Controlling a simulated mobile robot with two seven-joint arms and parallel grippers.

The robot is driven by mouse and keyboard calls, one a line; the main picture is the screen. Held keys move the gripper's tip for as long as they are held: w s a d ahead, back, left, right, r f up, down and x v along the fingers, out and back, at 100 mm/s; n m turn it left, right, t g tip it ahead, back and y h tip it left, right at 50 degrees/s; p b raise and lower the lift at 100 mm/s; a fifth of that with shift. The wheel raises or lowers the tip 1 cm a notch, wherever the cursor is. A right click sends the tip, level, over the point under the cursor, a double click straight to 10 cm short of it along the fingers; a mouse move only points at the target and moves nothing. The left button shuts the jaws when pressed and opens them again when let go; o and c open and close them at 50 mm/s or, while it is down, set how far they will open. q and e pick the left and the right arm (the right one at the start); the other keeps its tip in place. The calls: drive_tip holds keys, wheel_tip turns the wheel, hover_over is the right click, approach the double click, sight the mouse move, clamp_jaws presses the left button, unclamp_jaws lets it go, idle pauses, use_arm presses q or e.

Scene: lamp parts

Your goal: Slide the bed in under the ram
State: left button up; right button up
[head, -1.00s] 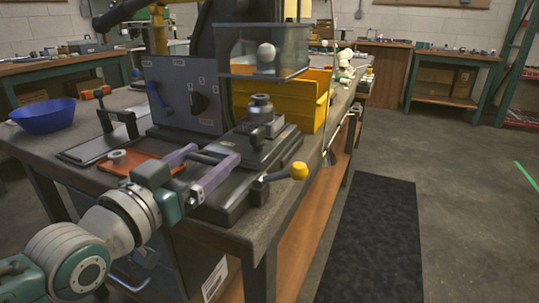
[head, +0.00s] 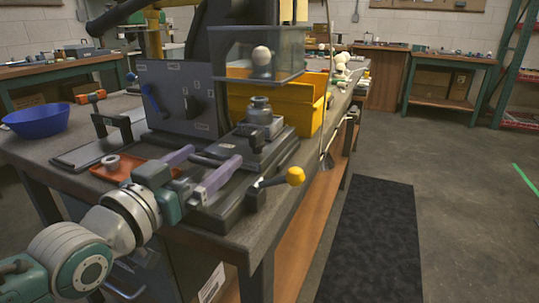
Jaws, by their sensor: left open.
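The bed (head: 275,151) is a dark sliding plate on the black base of the press on the bench. A grey metal piece (head: 260,112) stands on it. A dark bar handle (head: 208,159) is at its near left side. My left gripper (head: 216,154) is open, its two purple fingers on either side of the handle; whether they touch it I cannot tell. The bed sits below and in front of the clear guard (head: 285,60). The ram itself is not clearly seen behind the guard. My right gripper is not in view.
A lever with a yellow knob (head: 295,176) sticks out at the base's front right. An orange tray (head: 112,174) with a ring lies left of the gripper, and a blue bowl (head: 36,121) stands farther left.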

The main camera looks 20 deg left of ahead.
use_arm(q)
drive_tip(key=s+p, duration=0.2)
drive_tip(key=s, duration=0.7)
drive_tip(key=shift+s+a, duration=0.4)
